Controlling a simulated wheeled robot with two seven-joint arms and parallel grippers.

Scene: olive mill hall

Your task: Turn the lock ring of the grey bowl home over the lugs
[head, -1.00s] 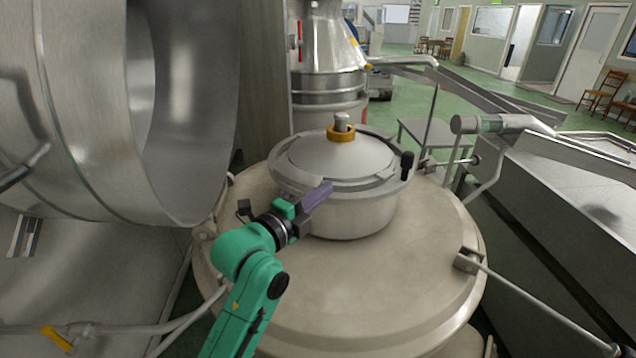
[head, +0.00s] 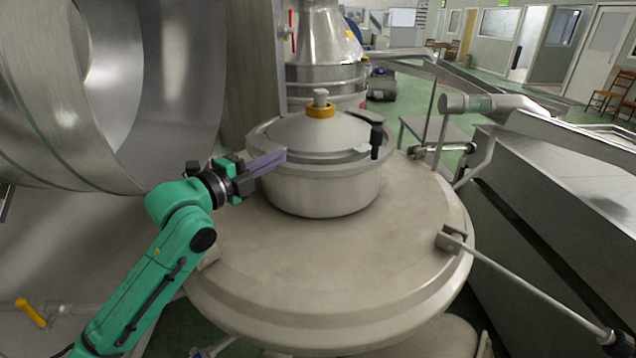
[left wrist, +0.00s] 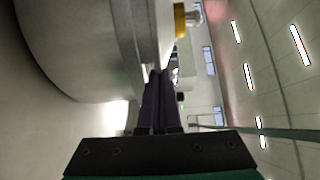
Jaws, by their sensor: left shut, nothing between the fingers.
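The grey bowl (head: 318,192) stands on a wide round metal top (head: 330,262), with its domed lid (head: 325,134) on it. The lock ring (head: 308,160) runs around the lid's edge, with a dark upright handle (head: 376,140) at its right. A yellow collar (head: 320,111) sits on the lid's centre. My left gripper (head: 284,157) is shut and empty, its purple fingers at the ring's left front; I cannot tell whether they touch it. In the left wrist view, the fingers (left wrist: 158,100) point along the bowl's side (left wrist: 85,40). The lugs are not clear. My right gripper is not in view.
A large steel drum (head: 165,80) stands close at the left. A steel vessel (head: 325,65) stands behind the bowl. A rod on a bracket (head: 450,238) and a steel trough (head: 540,200) lie to the right. The round top's front is clear.

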